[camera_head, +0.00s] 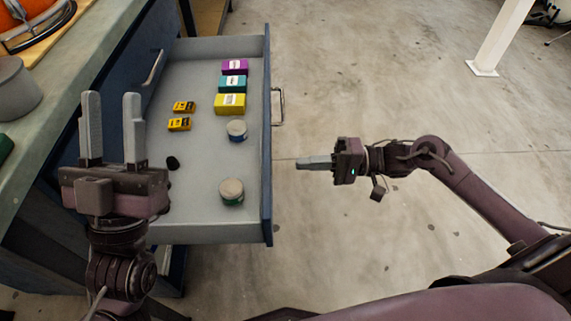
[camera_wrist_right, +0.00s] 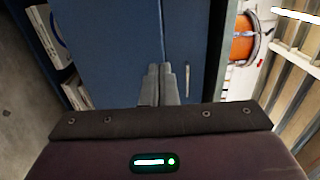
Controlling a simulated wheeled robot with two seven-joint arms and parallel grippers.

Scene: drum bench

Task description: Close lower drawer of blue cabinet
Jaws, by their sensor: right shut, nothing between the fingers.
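The blue cabinet (camera_head: 121,59) stands at the left under the bench top. One of its drawers (camera_head: 212,160) is pulled far out, with a grey inside, a blue front (camera_head: 266,190) and a metal handle (camera_head: 279,106). A second handle (camera_head: 153,68) shows on the cabinet face above it. My right gripper (camera_head: 301,163) is shut and empty, pointing at the drawer front from outside, with a small gap seen from above. In the right wrist view its closed fingers (camera_wrist_right: 160,70) face blue panels (camera_wrist_right: 115,40). My left gripper (camera_head: 112,97) is open and empty, over the drawer's left side.
The drawer holds purple, teal and yellow boxes (camera_head: 231,104), small yellow packs (camera_head: 180,124), two round tins (camera_head: 231,191) and a dark lump (camera_head: 173,163). The bench top (camera_head: 62,105) carries a grey canister (camera_head: 15,88). Floor (camera_head: 380,75) right of the drawer is clear; a white post (camera_head: 500,40) stands farther back.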

